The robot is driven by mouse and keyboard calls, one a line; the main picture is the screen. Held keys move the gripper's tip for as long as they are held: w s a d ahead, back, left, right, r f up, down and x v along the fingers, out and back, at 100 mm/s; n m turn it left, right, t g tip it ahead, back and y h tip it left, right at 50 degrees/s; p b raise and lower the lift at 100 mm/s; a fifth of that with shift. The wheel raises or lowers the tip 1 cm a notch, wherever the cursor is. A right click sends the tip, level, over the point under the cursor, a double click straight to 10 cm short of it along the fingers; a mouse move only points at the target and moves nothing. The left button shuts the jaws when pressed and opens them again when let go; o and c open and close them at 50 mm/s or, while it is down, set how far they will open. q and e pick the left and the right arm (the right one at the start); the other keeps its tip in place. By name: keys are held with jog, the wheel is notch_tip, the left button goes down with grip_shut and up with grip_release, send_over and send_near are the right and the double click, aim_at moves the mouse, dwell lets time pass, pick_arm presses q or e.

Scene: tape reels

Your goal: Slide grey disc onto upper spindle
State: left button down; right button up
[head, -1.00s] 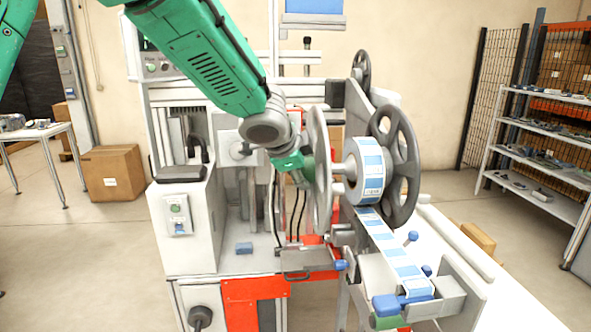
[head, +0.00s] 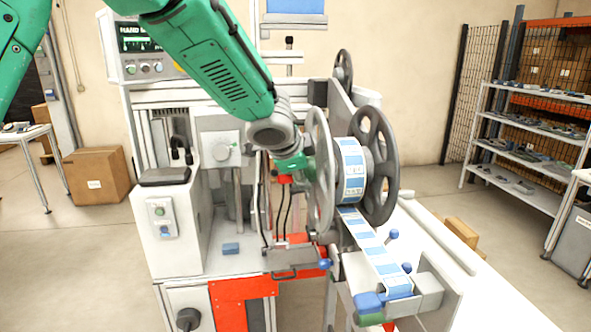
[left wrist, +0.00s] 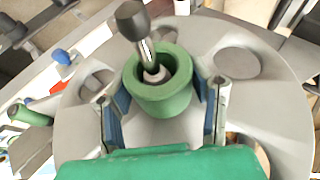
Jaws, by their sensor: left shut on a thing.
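The light grey disc (head: 322,195) stands upright beside the label roll (head: 351,170), on its left. My left gripper (head: 302,164) is at the disc's near side, shut on its green hub. In the left wrist view the fingers (left wrist: 163,98) press on both sides of the green hub (left wrist: 165,98), with the grey disc (left wrist: 262,110) behind it. A metal shaft with a dark knob (left wrist: 132,20) shows at the hub's opening. The upper spindle itself is hidden behind the disc and roll in the head view. My right gripper is not in view.
A dark grey spoked reel (head: 378,150) stands right of the roll. The label strip (head: 372,245) runs down to a blue-and-grey guide. The machine's white housing (head: 170,225) is at left. Shelves (head: 530,150) and a carton (head: 95,175) stand apart behind.

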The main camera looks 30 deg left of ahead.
pick_arm(q)
jog(key=shift+d+r, duration=0.15)
jog(key=shift+d, duration=0.25)
jog(key=shift+w+d, duration=0.15)
jog(key=shift+w, duration=0.2)
jog(key=c, duration=0.6)
grip_release()
jog(key=shift+d, duration=0.1)
jog(key=shift+c, duration=0.2)
jog(key=shift+s, duration=0.1)
jog(key=v, duration=1.1)
jog(key=shift+s+r, duration=0.2)
jog(key=shift+s, duration=0.05)
